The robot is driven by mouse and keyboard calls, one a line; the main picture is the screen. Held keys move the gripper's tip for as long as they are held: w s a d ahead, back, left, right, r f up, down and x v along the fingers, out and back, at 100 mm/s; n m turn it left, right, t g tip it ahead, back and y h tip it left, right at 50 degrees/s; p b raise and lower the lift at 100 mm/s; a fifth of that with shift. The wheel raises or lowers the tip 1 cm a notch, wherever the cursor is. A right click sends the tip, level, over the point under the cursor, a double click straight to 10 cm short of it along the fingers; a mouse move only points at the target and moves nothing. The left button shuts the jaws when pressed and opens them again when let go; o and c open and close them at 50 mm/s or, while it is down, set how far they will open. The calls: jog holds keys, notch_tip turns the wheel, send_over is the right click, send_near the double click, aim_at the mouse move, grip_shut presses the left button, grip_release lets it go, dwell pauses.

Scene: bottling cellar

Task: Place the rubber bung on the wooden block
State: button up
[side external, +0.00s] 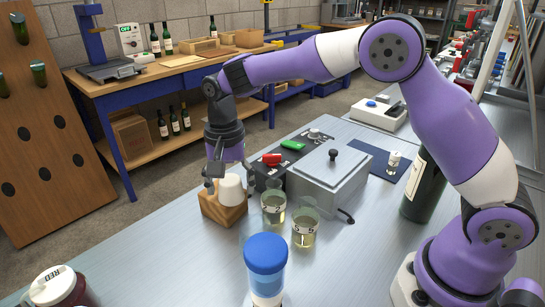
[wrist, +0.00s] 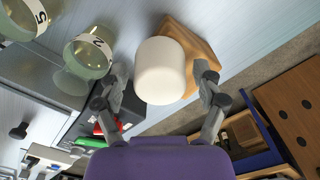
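The white rubber bung (side external: 231,190) appears to stand upright on the wooden block (side external: 222,213), which sits on the metal bench. In the wrist view the bung (wrist: 161,72) is between my fingers, with the block (wrist: 203,50) partly hidden behind it. My gripper (side external: 230,177) points down over the block with a finger on either side of the bung. In the wrist view my gripper (wrist: 162,75) is open, with gaps visible between both fingertips and the bung. The contact under the bung is not clearly seen.
Two glass beakers (side external: 274,208) (side external: 305,228) stand right of the block. A grey metal box (side external: 327,182) is behind them. A blue-capped container (side external: 266,262) stands in front, and a dark bottle (side external: 424,188) at the right. The front-left bench is mostly clear.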

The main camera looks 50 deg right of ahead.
aim_at(229, 179)
dwell(0.3)
jog(key=s+d+r+n+t, duration=0.1)
jog(key=s+d+r+n, duration=0.15)
jog(key=r, duration=1.25)
jog(key=s+d+f+n+t, duration=0.2)
jog(key=s+d+n, duration=0.1)
jog(key=s, duration=0.5)
jog(key=s+d+f+n+t, duration=0.2)
jog(key=s+d+n, duration=0.1)
jog(key=s, duration=0.5)
jog(key=shift+d+f+t, duration=0.25)
jog(key=shift+f+t, duration=0.05)
